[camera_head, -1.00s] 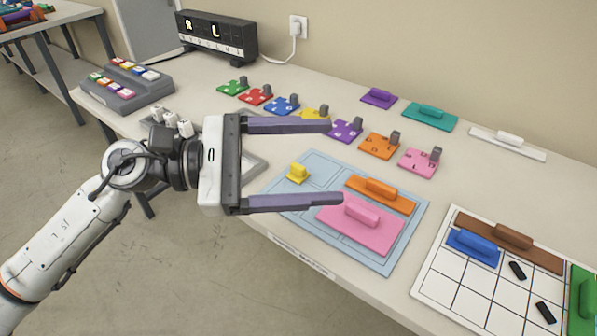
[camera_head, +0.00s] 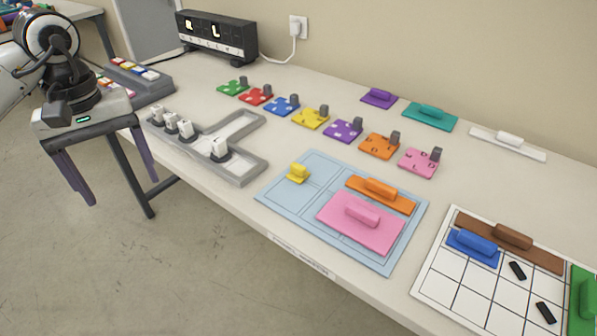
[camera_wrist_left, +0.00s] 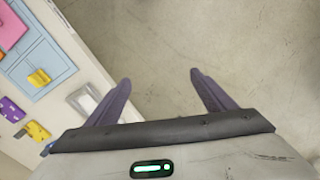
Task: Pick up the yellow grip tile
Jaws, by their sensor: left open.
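A small yellow tile with a raised grip (camera_head: 298,173) lies on the left part of a light blue board (camera_head: 310,210). It also shows in the left wrist view (camera_wrist_left: 39,77). A second yellow piece, a notched tile with a grey knob (camera_head: 311,118), lies in the row of coloured pieces farther back. My left gripper (camera_head: 122,190) is open and empty, fingers pointing down, off the table's front edge at the far left. In the left wrist view its fingers (camera_wrist_left: 160,78) are apart with only floor between them. My right gripper is not in view.
On the blue board lie an orange tile (camera_head: 381,190) and a pink tile (camera_head: 345,228). A grey tray (camera_head: 240,167) with several white-topped pieces lies between my gripper and the board. A white gridded board (camera_head: 452,278) lies at the right. The floor in front is clear.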

